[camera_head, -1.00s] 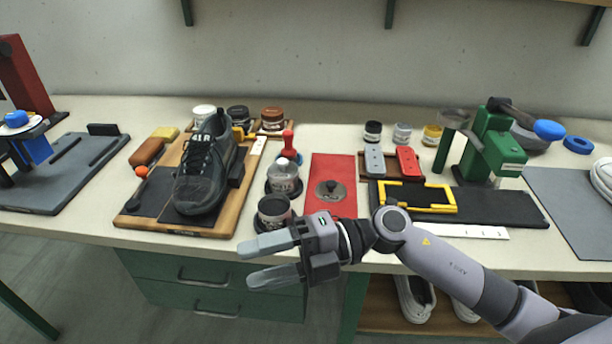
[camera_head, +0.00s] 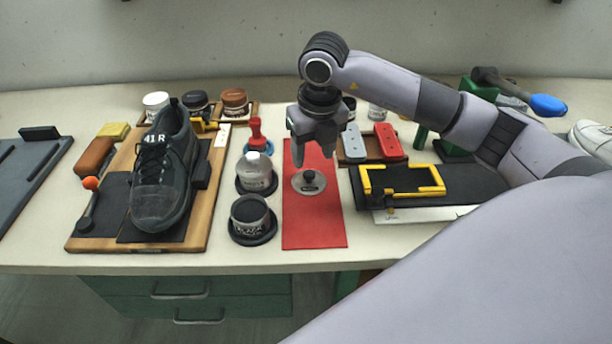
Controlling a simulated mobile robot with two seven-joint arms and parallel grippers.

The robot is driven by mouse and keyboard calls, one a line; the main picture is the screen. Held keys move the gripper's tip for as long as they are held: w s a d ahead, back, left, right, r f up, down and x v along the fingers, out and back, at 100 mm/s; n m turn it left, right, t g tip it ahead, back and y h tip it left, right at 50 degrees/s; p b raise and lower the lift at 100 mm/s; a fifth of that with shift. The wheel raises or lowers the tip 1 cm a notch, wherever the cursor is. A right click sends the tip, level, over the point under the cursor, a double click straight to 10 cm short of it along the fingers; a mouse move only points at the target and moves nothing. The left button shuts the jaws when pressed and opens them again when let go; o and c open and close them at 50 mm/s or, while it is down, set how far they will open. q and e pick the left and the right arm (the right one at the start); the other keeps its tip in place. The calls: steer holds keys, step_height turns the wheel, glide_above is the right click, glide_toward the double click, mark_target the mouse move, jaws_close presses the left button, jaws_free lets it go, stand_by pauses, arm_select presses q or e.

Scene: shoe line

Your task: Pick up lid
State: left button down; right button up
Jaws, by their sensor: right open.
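The lid (camera_head: 309,182) is a round grey metal disc with a dark knob. It lies flat on a red mat (camera_head: 314,228) in the middle of the bench. My right gripper (camera_head: 313,148) points down above the far part of the red mat, a little behind and above the lid. Its fingers are apart and hold nothing. An open-looking jar with dark contents (camera_head: 250,217) stands on a dark round base left of the mat. My left gripper is not in view.
A white-capped bottle (camera_head: 256,172) and a red-handled tool (camera_head: 255,132) stand left of the mat. A dark shoe (camera_head: 164,175) rests on a wooden board farther left. A yellow frame (camera_head: 402,181) and red and grey blocks lie to the right.

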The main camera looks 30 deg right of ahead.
mark_target(310, 173)
steer(key=f, duration=0.5)
steer(key=shift+w+a+p, duration=0.1)
steer(key=shift+w+p, duration=0.25)
steer(key=shift+p, duration=0.05)
jaws_close()
